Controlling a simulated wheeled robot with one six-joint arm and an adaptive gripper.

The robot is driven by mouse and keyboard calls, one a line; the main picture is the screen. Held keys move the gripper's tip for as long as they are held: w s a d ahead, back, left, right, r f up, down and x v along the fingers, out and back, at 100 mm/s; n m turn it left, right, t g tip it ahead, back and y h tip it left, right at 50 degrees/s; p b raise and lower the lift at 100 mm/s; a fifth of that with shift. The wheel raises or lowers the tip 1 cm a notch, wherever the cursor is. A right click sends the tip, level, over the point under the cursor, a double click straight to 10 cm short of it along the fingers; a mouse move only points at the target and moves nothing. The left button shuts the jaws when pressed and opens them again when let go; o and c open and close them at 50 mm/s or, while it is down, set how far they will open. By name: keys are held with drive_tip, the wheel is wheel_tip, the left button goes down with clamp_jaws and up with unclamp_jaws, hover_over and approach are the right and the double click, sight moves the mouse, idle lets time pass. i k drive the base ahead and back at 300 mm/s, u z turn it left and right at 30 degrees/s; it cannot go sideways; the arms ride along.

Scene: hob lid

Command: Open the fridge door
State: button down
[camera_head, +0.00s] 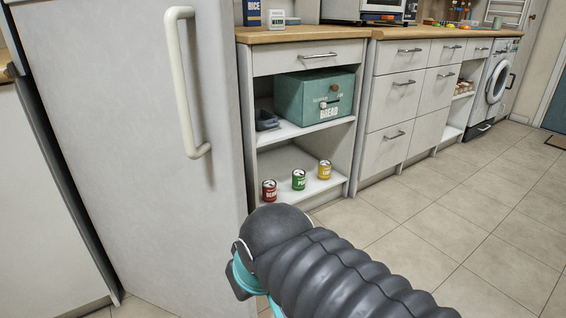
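The fridge door (110,130) is a tall pale grey panel filling the left of the head view. It looks shut. Its long cream vertical handle (183,95) stands out from the door near the door's right edge. My arm, with a dark ribbed sleeve, reaches in from the bottom right and ends below and to the right of the handle, apart from it. A dark and teal part shows at the arm's end. The fingers of my gripper cannot be seen, and nothing held is visible.
Right of the fridge, an open shelf unit (304,133) holds a green bread box (315,97) and several cans on its lower shelf. White drawers (405,85) and a washing machine (492,82) stand further right. The tiled floor (460,205) there is clear.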

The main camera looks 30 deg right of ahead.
sight(140, 99)
drive_tip(key=z, duration=1.4)
drive_tip(key=k, duration=0.4)
drive_tip(key=u, duration=1.9)
